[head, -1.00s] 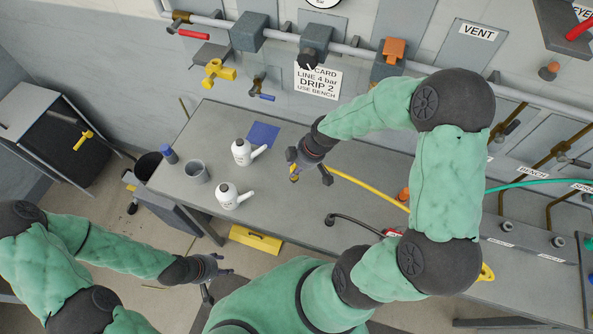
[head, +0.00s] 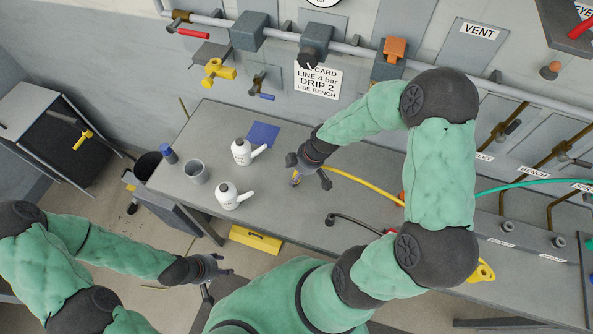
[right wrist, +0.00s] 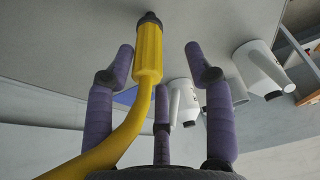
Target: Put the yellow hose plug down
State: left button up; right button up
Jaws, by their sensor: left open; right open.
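The yellow hose plug (right wrist: 148,55) shows large in the right wrist view, a ribbed yellow body with a dark tip, its yellow hose running down and left. It lies between the spread fingers of my right gripper (right wrist: 160,75), which is open, and I see no finger closed on it. In the head view my right gripper (head: 308,172) is over the bench, and the yellow hose (head: 365,184) runs from it to the right; the plug is mostly hidden there. Whether the plug touches the bench top is unclear. My left gripper (head: 212,275) is open and empty, in front of the bench.
A black hose (head: 350,221) lies nearer the front edge. Bench top between them is free.

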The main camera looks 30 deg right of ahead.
jog(key=shift+r, duration=0.2)
jog(key=p+v, duration=0.1)
jog(key=v, duration=1.1)
jog(key=shift+f, duration=0.15)
